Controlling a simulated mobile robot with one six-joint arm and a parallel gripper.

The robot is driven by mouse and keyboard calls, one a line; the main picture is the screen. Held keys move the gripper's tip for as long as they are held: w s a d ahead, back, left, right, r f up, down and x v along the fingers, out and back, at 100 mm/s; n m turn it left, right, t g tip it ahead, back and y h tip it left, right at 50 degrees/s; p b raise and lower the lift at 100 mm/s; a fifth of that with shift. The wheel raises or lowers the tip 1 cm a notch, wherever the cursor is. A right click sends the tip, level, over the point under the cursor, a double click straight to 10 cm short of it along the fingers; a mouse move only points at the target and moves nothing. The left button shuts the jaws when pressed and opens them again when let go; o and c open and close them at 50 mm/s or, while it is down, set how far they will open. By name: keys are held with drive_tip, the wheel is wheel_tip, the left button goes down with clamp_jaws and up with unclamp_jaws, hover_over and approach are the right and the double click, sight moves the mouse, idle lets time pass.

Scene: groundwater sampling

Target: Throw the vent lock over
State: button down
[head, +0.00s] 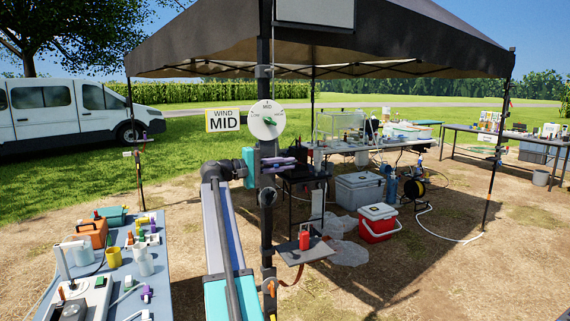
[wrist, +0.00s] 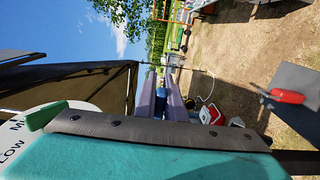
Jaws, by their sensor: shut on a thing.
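My gripper (head: 284,161) is raised beside the black tent pole (head: 266,220), below the white dial. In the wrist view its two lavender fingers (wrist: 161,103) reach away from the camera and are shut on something. A dark blue piece shows between them; I cannot tell whether it is the vent lock or background. In the head view the held part is too small to make out. The white dial (head: 267,120) has a green pointer and "MID" at its top. Part of the dial (wrist: 18,140) shows in the wrist view, with a green part near it.
A "WIND MID" sign (head: 223,120) hangs left of the dial. A small grey shelf (head: 290,252) on the pole carries a red object (head: 304,240). A cluttered table (head: 185,290) stands at left. A red cooler (head: 378,224) and grey box (head: 360,190) stand at right.

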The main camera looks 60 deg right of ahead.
idle(0.4)
drive_tip(key=c, duration=1.8)
unclamp_jaws()
drive_tip(key=shift+c, duration=0.2)
drive_tip(key=shift+w+a, duration=0.1)
drive_tip(key=shift+w, duration=0.05)
drive_tip(key=b+v, duration=0.3)
drive_tip(key=v, duration=1)
drive_tip(key=shift+w+a, duration=0.25)
